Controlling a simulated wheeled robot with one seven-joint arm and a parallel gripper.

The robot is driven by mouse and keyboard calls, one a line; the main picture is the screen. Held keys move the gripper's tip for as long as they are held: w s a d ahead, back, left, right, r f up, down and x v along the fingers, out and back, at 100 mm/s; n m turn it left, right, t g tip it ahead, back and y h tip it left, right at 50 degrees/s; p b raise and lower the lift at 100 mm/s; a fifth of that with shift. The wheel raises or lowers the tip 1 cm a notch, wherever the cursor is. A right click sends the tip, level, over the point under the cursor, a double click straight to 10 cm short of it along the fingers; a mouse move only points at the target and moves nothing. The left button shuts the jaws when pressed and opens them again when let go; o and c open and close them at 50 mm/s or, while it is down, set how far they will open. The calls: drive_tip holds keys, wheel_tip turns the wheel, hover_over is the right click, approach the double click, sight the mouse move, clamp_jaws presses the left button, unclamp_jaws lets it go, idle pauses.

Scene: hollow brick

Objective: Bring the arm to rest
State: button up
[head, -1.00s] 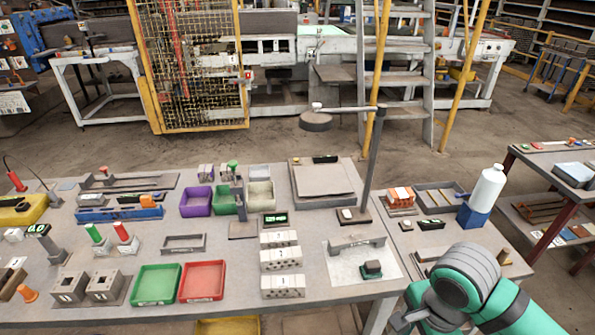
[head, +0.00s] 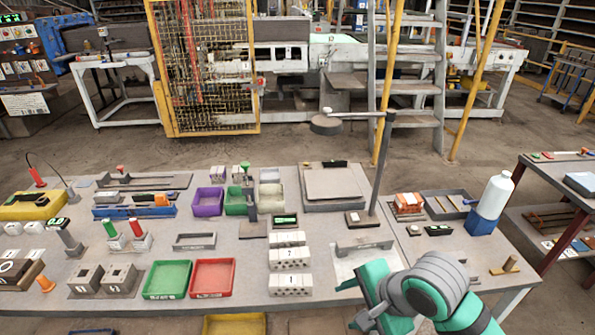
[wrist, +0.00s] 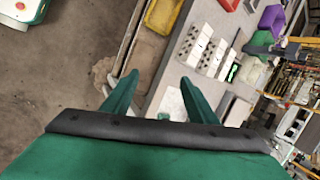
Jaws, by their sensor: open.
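My arm shows at the lower right of the head view, with its green gripper (head: 366,294) near the front right part of the long grey workbench (head: 240,292). In the wrist view, the two green fingers of my gripper (wrist: 158,77) stand apart with nothing between them. The gripper is open and empty. The arm partly hides a light plate with a grey bracket (head: 362,247) on the bench.
Hollow bricks (head: 290,284) stand in a row left of my gripper, beside red (head: 213,278) and green (head: 168,279) trays. A thin post (head: 383,165) rises behind it. A white bottle (head: 495,193) stands on the right.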

drive_tip(key=w+a+r+n+t+y, duration=0.1)
drive_tip(key=w+a+r+t+y, duration=0.1)
drive_tip(key=w+a+r+t, duration=0.3)
drive_tip(key=w+a+r+n+t+y, duration=0.1)
drive_tip(key=w+a+r+t+y, duration=0.15)
drive_tip(key=a, duration=0.45)
drive_tip(key=w+a+r+t+y, duration=0.2)
drive_tip(key=w+a+r+t, duration=0.15)
drive_tip(key=a, duration=0.25)
drive_tip(key=s+d+f+m+t+h, duration=0.1)
drive_tip(key=s+f+h, duration=0.5)
drive_tip(key=f, duration=0.4)
drive_tip(key=s+d+f+t+h, duration=0.1)
drive_tip(key=s+f+h, duration=0.3)
drive_tip(key=s+f, duration=0.55)
drive_tip(key=s+d+f+n, duration=0.1)
drive_tip(key=s+f+n, duration=0.1)
drive_tip(key=s+n, duration=0.2)
drive_tip(key=s+d+f+n+g, duration=0.1)
drive_tip(key=s+n, duration=0.3)
drive_tip(key=s, duration=0.7)
drive_tip(key=s+d+f+n+g, duration=0.1)
drive_tip(key=s+d+f+n, duration=0.1)
drive_tip(key=s, duration=0.5)
drive_tip(key=shift+s+d+f+n, duration=0.15)
drive_tip(key=shift+s+f+n, duration=0.15)
drive_tip(key=shift+f+n, duration=0.7)
drive_tip(key=shift+r, duration=0.25)
drive_tip(key=shift+o, duration=0.5)
drive_tip(key=shift+w, duration=0.1)
